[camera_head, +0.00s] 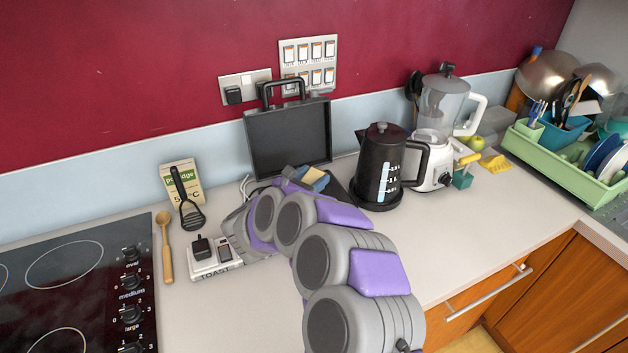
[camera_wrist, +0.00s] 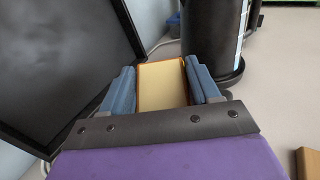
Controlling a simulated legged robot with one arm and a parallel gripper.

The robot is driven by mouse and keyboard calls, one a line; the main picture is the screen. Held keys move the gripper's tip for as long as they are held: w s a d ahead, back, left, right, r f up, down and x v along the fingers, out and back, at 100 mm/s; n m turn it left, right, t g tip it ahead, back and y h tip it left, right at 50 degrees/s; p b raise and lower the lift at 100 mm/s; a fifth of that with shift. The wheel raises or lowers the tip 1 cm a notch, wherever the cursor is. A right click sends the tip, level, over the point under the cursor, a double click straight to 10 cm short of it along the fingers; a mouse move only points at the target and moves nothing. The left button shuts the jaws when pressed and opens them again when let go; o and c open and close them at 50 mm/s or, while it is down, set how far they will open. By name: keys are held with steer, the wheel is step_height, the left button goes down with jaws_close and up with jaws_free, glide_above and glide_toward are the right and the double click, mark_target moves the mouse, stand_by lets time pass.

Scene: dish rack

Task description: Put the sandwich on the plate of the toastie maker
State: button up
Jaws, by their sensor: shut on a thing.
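The sandwich (camera_head: 315,174), a tan slice-shaped piece with a brown crust edge, is held between the blue fingers of my gripper (camera_head: 309,180). In the wrist view the sandwich (camera_wrist: 162,84) fills the gap between the two fingers (camera_wrist: 163,88). The black toastie maker (camera_head: 288,138) stands open against the wall, its lid raised upright. My gripper is in front of the lid, over the base area. The lower plate (camera_head: 337,193) is mostly hidden behind my arm. The raised lid (camera_wrist: 60,60) also fills the left of the wrist view.
A black kettle (camera_head: 380,165) stands close to the right of the toastie maker, and it shows in the wrist view (camera_wrist: 207,40). A blender (camera_head: 440,130) is further right. A switch box (camera_head: 213,255), wooden spoon (camera_head: 165,245) and hob (camera_head: 75,290) lie left.

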steer(key=f, duration=0.3)
steer(key=shift+a+f, duration=0.15)
steer(key=shift+a, duration=0.2)
steer(key=shift+d+f, duration=0.65)
steer(key=shift+f, duration=0.2)
steer(key=shift+a+f, duration=0.15)
steer(key=shift+a, duration=0.4)
steer(key=shift+d+f, duration=0.15)
steer(key=shift+d, duration=0.3)
steer(key=o, duration=1.1)
steer(key=shift+a, duration=0.35)
steer(key=shift+c, duration=0.2)
steer(key=shift+o, duration=0.5)
steer(key=shift+d, duration=0.15)
